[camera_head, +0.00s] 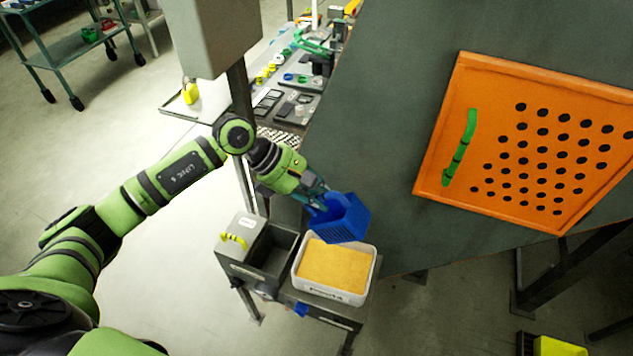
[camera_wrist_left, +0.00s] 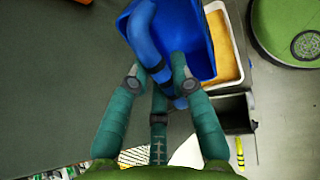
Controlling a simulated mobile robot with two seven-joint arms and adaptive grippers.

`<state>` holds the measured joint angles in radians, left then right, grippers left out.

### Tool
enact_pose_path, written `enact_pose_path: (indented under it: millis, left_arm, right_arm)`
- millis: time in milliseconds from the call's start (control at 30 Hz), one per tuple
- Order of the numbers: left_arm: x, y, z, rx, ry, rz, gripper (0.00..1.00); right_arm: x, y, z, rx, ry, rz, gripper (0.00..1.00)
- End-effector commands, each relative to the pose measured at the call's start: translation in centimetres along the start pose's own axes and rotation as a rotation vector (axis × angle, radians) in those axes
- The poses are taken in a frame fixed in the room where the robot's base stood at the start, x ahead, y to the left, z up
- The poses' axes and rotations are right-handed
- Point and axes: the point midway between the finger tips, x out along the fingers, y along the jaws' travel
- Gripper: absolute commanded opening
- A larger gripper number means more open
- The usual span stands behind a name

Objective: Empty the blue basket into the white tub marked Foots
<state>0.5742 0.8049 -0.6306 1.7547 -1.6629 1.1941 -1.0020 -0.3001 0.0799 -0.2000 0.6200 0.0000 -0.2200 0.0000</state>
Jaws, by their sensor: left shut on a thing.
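The blue basket (camera_head: 342,217) is held by my left gripper (camera_head: 318,200) above the back edge of the white tub (camera_head: 338,298). My left gripper is shut on the basket's handle; in the left wrist view the fingers (camera_wrist_left: 160,85) close around the blue handle (camera_wrist_left: 145,38). The basket (camera_wrist_left: 190,38) looks tilted, and I cannot tell what is inside it. The tub holds a level, yellow-brown meal and has a printed label on its front wall. The tub also shows partly behind the basket in the left wrist view (camera_wrist_left: 225,45). My right gripper is not in view.
A dark grey open bin (camera_head: 270,252) stands left of the tub on the same small stand. A dark machine with an orange perforated panel (camera_head: 535,145) and green handle fills the right. A bench with small parts (camera_head: 290,85) lies behind. A trolley (camera_head: 75,50) stands far left.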

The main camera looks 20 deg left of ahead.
Motion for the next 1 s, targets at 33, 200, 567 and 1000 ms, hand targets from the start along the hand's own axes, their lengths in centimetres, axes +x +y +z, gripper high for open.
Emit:
enact_pose_path:
  millis: [33,200,567,1000]
  left_arm:
    - [-0.7,0.2,0.9,0.006,0.020,0.000,0.00]
    - [-0.8,0.2,1.6,0.025,0.105,-0.001,0.00]
    - [-0.1,0.1,4.9,0.115,0.499,0.004,0.00]
    - [0.7,-0.1,5.7,0.151,0.721,0.002,0.00]
  right_arm:
    - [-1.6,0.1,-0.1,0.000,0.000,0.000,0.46]
    - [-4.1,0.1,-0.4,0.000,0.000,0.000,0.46]
    - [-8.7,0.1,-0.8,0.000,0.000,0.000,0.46]
    - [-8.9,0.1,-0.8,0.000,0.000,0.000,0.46]
